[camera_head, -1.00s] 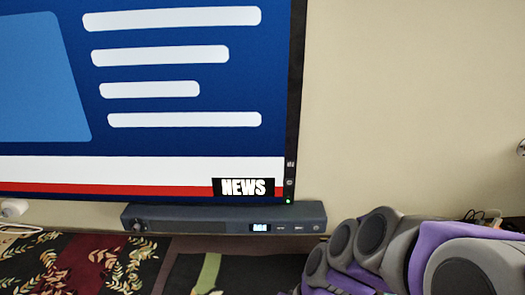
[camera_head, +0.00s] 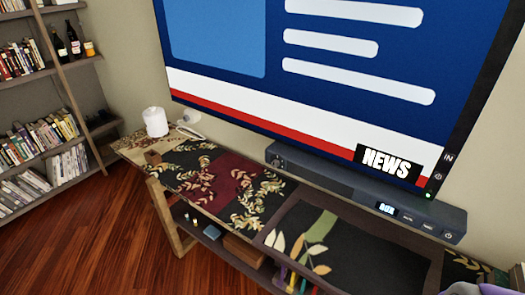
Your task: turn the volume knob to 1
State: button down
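A long dark grey soundbar (camera_head: 335,186) lies on the console table below the television. A round knob (camera_head: 279,161) sits at the left end of its front face. A small lit display (camera_head: 387,209) and several small buttons are on the right part of the front; the display's reading is too small to tell. My gripper is not in view. Only a small purple and grey piece of my arm shows at the bottom right corner, well away from the knob.
The large television (camera_head: 350,68) hangs above the soundbar. The console table (camera_head: 155,161) has a leaf-patterned top and a lower shelf with small items. A white cylinder (camera_head: 155,122) stands at its left end. A bookshelf (camera_head: 40,76) is at the left. The wooden floor (camera_head: 110,235) in front is clear.

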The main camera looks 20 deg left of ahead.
aim_at(275, 163)
jog(key=u, duration=0.9)
